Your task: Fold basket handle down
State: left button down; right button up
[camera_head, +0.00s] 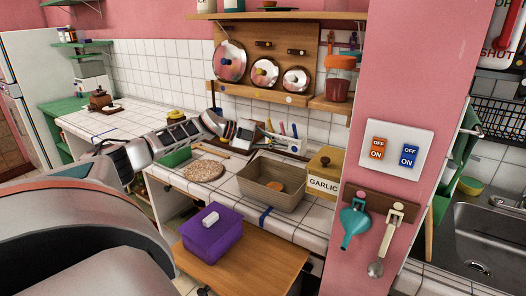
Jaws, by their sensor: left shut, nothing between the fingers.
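The basket (284,201) is a tan-brown open bin on the white tiled counter, with a small orange-brown item (274,187) inside. No raised handle stands out clearly above its rim, and I cannot tell the handle's position. My left gripper (246,134) reaches in from the left, behind and to the left of the basket. It is shut and empty, and appears apart from the basket. My right gripper is not in view.
A yellow GARLIC box (323,172) stands right of the basket. A purple box (211,236) sits on the lower wooden surface (262,262). Pot lids hang on the rack (264,62) above.

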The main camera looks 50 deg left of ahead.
pick_arm(q)
jog(key=shift+w, duration=0.15)
jog(key=shift+w+a+f+p, duration=0.2)
jog(key=shift+w+f+p, duration=0.15)
jog(key=shift+w+f, duration=0.4)
jog(key=shift+w+a+f+p, duration=0.15)
jog(key=shift+w+f+p, duration=0.25)
jog(key=shift+f, duration=0.5)
jog(key=shift+s+f, duration=0.15)
